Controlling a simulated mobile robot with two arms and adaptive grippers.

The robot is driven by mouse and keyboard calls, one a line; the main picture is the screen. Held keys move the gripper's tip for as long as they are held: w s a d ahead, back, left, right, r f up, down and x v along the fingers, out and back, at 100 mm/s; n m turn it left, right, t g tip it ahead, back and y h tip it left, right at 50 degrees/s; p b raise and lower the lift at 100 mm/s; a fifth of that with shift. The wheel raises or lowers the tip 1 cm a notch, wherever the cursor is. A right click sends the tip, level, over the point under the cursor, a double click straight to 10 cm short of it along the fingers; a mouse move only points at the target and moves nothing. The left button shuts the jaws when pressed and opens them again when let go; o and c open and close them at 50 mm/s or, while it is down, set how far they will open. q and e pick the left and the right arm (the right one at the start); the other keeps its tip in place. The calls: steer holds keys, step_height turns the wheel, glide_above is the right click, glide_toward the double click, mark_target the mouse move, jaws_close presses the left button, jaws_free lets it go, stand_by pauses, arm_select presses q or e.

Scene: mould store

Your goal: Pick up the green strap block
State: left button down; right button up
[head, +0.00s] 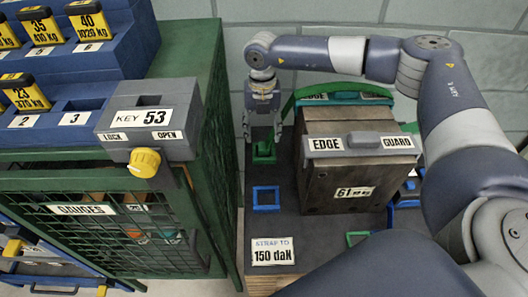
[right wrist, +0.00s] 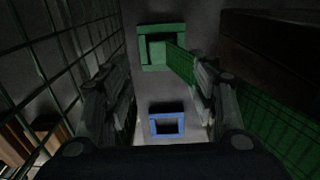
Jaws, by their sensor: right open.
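The green strap block (head: 264,152) is at the far left of the dark top, just below my right gripper (head: 263,133) in the head view. In the right wrist view a green square frame (right wrist: 147,60) lies ahead, with a green piece (right wrist: 179,62) slanting from it towards the right finger. Whether that piece touches the finger I cannot tell. The fingers hide part of the block's surroundings in the head view. My left gripper is out of view.
A blue square frame (head: 266,198) lies nearer, also in the wrist view (right wrist: 167,125). A heavy block marked 61 kg (head: 320,183) stands right of the green block, with a teal-green strap (head: 345,88) behind. The green mesh cabinet (head: 222,150) stands close on the left.

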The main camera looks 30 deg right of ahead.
mark_target(264, 147)
steer(key=f+b, duration=0.1)
steer(key=f, duration=0.5)
steer(key=shift+d, duration=0.2)
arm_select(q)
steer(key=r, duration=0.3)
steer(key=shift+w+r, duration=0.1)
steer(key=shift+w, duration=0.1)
arm_select(e)
steer(key=c, duration=1.1)
